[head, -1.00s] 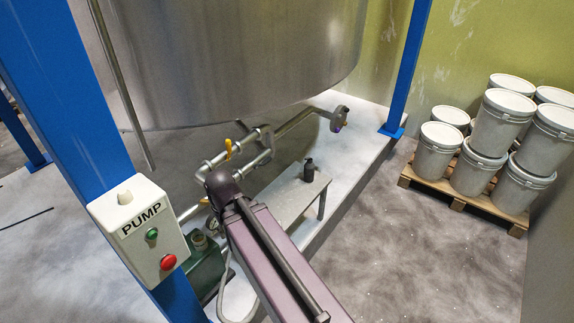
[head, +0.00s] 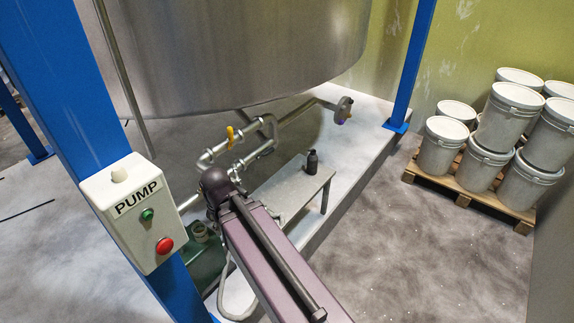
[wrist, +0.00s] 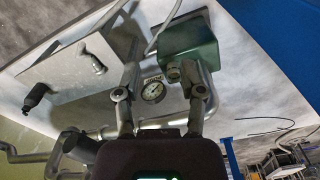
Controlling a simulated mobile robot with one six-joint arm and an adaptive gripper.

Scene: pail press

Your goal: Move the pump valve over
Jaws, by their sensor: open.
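The pump valve's yellow handle (head: 230,136) stands on the silver pipework under the big tank in the head view, just beyond my dark wrist joint. I cannot make out the yellow handle in the wrist view. My gripper (wrist: 160,80) is open in the wrist view, its two fingers spread apart with nothing held. A round white gauge (wrist: 153,91) and the green pump housing (wrist: 188,48) show beyond and between the fingers. In the head view my arm hides the gripper, so its distance from the valve cannot be told.
A pump control box (head: 132,212) with green and red buttons hangs on the blue post at left. A low grey bench (head: 285,192) carries a dark bottle (head: 312,162). White pails (head: 489,160) stand on a pallet (head: 462,197) at right. Grey floor before the pallet is clear.

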